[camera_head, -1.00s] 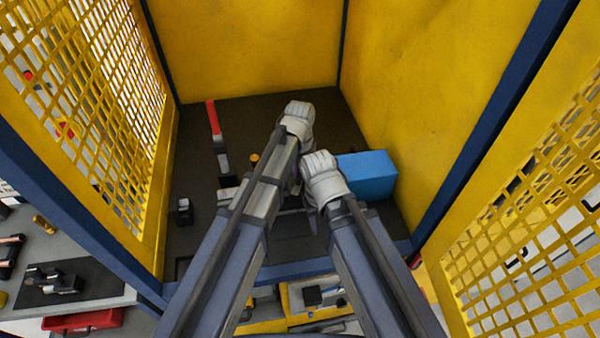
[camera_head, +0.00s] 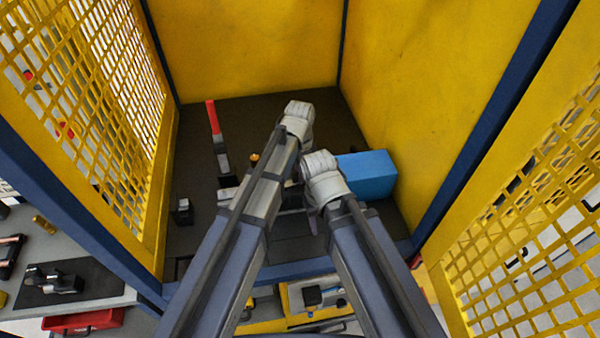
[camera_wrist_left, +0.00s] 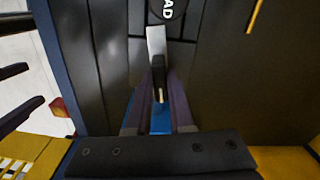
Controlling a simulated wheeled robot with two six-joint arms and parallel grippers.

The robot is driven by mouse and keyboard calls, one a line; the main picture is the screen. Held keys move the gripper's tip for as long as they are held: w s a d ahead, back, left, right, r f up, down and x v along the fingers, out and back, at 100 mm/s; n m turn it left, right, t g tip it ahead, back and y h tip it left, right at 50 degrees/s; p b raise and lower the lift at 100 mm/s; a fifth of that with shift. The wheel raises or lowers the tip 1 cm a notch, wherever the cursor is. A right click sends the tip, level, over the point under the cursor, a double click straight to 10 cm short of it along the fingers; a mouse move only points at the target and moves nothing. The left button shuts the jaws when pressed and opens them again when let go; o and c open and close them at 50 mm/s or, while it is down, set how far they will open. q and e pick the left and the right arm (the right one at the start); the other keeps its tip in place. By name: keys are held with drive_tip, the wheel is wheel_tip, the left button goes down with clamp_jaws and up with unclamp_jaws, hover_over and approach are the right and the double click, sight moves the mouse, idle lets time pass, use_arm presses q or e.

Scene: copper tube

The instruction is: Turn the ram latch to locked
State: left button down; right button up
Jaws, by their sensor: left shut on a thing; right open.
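In the left wrist view, my left gripper (camera_wrist_left: 159,98) is shut on a narrow dark handle (camera_wrist_left: 158,66), which appears to be the ram latch. The handle lies along a pale metal strip (camera_wrist_left: 156,40). In the head view, my left gripper (camera_head: 298,118) is deep in the enclosure, and its fingertips and the latch are hidden by my arm. My right gripper (camera_head: 314,215) is lower and to the right, with its fingers partly hidden. It is open and holds nothing that I can see. Whether the latch is at locked cannot be read.
A red-topped lever (camera_head: 213,118) stands left of my arms, with a brass knob (camera_head: 254,160) near it. A blue box (camera_head: 367,175) is close to my right gripper. Yellow walls (camera_head: 430,90) and mesh panels (camera_head: 95,90) enclose the dark bed. A small black block (camera_head: 183,211) sits at left.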

use_arm(q)
drive_tip(key=shift+m, duration=1)
drive_tip(key=c, duration=0.8)
unclamp_jaws()
drive_tip(key=shift+r, duration=0.15)
wheel_tip(320, 180, up, 8)
drive_tip(key=p, duration=0.8)
drive_tip(key=shift+f, duration=0.2)
